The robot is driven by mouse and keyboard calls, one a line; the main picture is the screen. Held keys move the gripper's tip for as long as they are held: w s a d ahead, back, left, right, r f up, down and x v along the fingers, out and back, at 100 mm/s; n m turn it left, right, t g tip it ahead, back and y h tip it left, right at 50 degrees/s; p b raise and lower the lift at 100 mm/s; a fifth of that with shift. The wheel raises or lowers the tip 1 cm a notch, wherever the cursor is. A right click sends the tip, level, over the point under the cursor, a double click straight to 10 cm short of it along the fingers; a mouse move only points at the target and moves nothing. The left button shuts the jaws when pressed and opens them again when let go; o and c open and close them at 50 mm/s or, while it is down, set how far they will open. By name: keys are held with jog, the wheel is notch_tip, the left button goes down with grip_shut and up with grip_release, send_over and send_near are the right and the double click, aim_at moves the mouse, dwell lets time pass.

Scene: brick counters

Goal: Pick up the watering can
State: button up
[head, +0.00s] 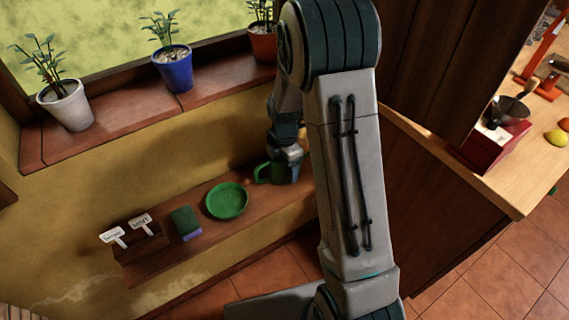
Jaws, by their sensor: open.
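A green can with a loop handle on its left side, which looks like the watering can (264,172), stands on the low brick shelf in the head view. My gripper (288,158) is right over it and overlaps its top and right side. The gripper's fingers are hardly visible at this size, but the jaws are open. I cannot tell whether they touch the can. My arm hides what is to the right of the can.
Potted plants in white (68,106), blue (174,70) and red (263,45) pots line the windowsill above. A wooden counter (500,180) stands right.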

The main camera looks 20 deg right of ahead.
jog(key=c, duration=1.5)
jog(key=shift+o, duration=0.2)
jog(key=shift+r, duration=0.1)
